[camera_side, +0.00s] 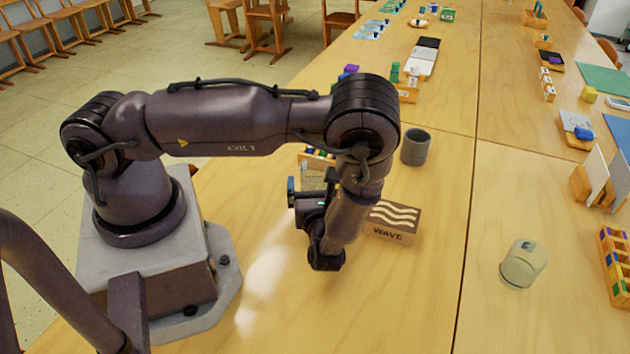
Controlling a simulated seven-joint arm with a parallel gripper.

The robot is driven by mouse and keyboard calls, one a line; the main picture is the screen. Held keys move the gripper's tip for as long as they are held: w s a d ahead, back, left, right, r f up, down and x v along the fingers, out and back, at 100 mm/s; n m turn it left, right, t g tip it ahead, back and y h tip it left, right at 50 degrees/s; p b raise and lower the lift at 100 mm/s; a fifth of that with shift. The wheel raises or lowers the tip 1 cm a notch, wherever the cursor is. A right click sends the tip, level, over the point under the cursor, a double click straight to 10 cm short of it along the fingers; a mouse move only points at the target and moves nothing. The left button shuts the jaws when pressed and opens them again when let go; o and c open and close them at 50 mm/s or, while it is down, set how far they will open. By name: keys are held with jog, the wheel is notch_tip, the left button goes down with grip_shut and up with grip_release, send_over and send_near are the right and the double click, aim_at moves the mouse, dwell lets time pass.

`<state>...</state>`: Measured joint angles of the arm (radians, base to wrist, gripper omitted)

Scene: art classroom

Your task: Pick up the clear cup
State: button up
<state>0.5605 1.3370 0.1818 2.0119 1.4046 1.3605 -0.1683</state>
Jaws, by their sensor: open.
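A clear, slightly yellowish cup (524,264) is on the wooden table at the right. It looks upside down or tilted, but I cannot tell for sure. My gripper (326,262) hangs low over the table in the middle of the view, well to the left of the cup. It is open, and no object shows between its fingers. The fingertips are dark and partly hidden by the wrist.
A "WAVE" box (392,222) lies just right of my wrist, with a grey cup (415,147) behind it. A see-through thing (312,176) is partly hidden behind my arm. A wooden block rack (614,262) stands right of the clear cup. The table's front middle is clear.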

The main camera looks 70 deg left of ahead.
aim_at(314, 158)
jog(key=x, duration=0.5)
jog(key=shift+r, duration=0.4)
jog(key=c, duration=1)
